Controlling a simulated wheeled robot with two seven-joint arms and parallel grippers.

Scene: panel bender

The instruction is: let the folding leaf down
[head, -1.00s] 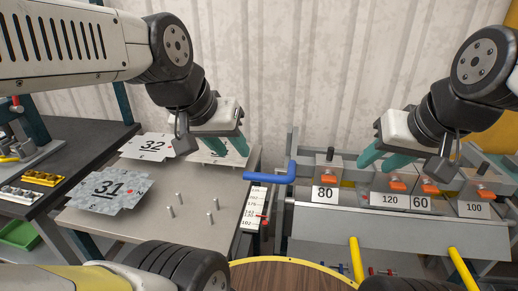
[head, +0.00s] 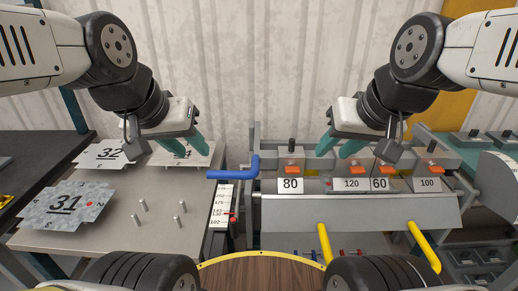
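The folding leaf (head: 350,214) is the long grey panel along the front of the bender, in the right half of the head view. Its broad face slants toward me. Two yellow handles, a left one (head: 325,243) and a right one (head: 423,247), stick out from it downward and toward me. My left gripper (head: 190,145) is open and empty above the back of the sheet table, left of the bender. My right gripper (head: 337,148) is open and empty above the bender's clamp row. Neither gripper touches the leaf or a handle.
Number tags 80 (head: 290,186), 120, 60 and 100 stand behind the leaf. A blue lever (head: 240,170) juts out at the bender's left end. The table (head: 165,235) holds blanks, including sheet 31 (head: 65,204), and upright pins. A round wooden top (head: 262,277) lies in front.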

